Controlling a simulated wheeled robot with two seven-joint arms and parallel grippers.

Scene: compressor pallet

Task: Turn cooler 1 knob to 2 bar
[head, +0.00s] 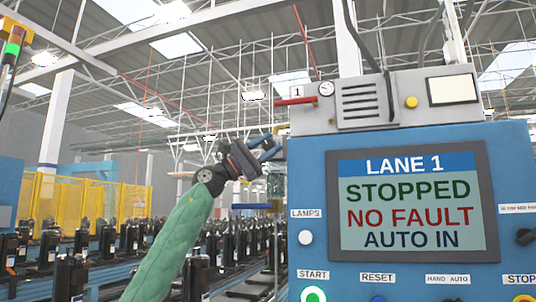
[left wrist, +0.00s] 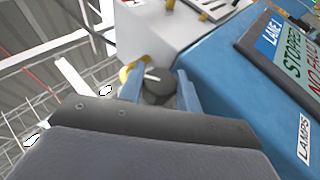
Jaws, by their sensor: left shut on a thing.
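The cooler 1 knob (left wrist: 158,88) is dark with a white pointer line and shows in the left wrist view between the two blue fingers of my left gripper (left wrist: 157,84). The fingers are shut on its sides. In the head view my left gripper (head: 272,148) is at the left side of the cabinet, below the cooler unit, and the knob cannot be made out there. A small round gauge (head: 326,88) sits on the unit beside the label "1" (head: 297,92); its needle is too small to read. My right gripper is out of view.
The blue cabinet (head: 308,180) carries a screen (head: 412,203) reading "LANE 1, STOPPED, NO FAULT, AUTO IN", with buttons below. A red bar (head: 295,101) sticks out left of the cooler unit (head: 372,101). Dark compressors (head: 70,277) stand in rows at the lower left, before yellow fencing (head: 90,198).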

